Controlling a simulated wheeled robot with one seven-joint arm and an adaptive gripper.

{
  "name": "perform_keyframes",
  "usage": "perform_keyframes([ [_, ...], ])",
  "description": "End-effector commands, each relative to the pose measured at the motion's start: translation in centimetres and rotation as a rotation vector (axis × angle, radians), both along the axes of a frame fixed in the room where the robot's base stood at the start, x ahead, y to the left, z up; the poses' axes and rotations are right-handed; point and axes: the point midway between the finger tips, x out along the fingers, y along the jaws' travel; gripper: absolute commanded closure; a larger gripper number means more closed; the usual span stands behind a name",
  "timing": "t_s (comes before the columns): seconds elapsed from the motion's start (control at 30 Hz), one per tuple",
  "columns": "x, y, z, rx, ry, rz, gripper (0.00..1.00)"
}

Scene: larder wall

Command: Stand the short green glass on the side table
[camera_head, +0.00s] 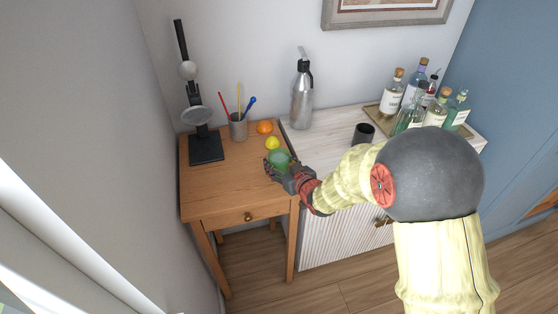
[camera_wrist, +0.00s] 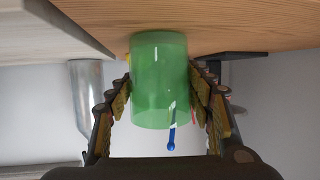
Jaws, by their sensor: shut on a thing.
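The short green glass (camera_head: 280,158) is at the right side of the wooden side table (camera_head: 215,190), low over its top near the right edge. In the wrist view, which looks upside down, the green glass (camera_wrist: 160,80) sits between the fingers of my gripper (camera_wrist: 160,95), with its base end at the wooden top. My gripper (camera_head: 279,166) is shut on the glass and hides part of it in the head view. The glass looks upright. I cannot tell whether its base touches the wood.
On the side table stand a lemon (camera_head: 272,143) and an orange (camera_head: 265,127) behind the glass, a pen cup (camera_head: 238,128) and a black stand (camera_head: 206,148). A white cabinet (camera_head: 330,135) adjoins on the right with bottles on a tray. The table's front left is clear.

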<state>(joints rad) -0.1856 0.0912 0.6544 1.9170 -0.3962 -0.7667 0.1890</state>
Motion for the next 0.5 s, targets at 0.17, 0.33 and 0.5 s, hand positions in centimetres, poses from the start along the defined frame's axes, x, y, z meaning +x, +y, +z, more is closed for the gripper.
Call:
perform_keyframes([
  [0.17, 0.12, 0.03, 0.19, 0.001, -0.005, 0.0, 0.96],
  [0.33, 0.1, 0.03, 0.0, 0.001, -0.005, 0.001, 0.96],
  [0.5, 0.02, 0.02, -0.24, 0.0, -0.002, 0.0, 0.43],
])
